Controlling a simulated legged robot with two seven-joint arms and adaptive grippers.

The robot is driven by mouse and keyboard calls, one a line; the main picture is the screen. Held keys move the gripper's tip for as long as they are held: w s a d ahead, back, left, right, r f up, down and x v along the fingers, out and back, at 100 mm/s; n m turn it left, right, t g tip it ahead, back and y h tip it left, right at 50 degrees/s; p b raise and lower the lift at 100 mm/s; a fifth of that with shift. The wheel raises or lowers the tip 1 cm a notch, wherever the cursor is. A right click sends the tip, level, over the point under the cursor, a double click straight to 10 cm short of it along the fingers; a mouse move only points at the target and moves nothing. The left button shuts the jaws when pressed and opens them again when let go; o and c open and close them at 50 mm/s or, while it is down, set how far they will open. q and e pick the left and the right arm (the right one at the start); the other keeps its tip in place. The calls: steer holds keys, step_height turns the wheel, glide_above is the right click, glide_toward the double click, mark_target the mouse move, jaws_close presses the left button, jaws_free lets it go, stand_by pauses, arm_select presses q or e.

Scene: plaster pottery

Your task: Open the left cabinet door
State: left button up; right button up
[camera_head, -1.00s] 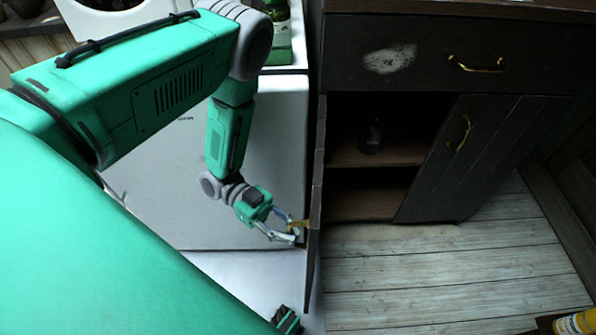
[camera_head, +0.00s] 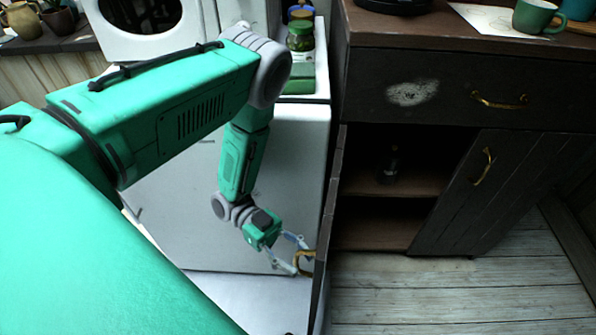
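The dark wooden cabinet (camera_head: 430,75) stands right of centre. Its left door (camera_head: 329,215) is swung wide open and seen nearly edge-on, so its front face is mostly hidden. A brass handle (camera_head: 302,262) shows on that door's outer side. My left gripper (camera_head: 297,262) is at this handle, with its fingers around or beside it; I cannot tell whether they grip it. The left opening shows shelves and a dark bottle (camera_head: 389,165). My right gripper is not in view.
A white appliance (camera_head: 285,170) stands left of the open door, behind my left arm. A green jar (camera_head: 300,36) sits above it. A green mug (camera_head: 534,16) and paper (camera_head: 480,16) lie on the cabinet top. The plank floor (camera_head: 450,300) before the cabinet is clear.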

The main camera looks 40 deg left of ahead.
arm_select(q)
step_height(320, 180, up, 9)
steer(key=shift+w+d, duration=0.15)
steer(key=shift+r, duration=0.4)
stand_by(0.4)
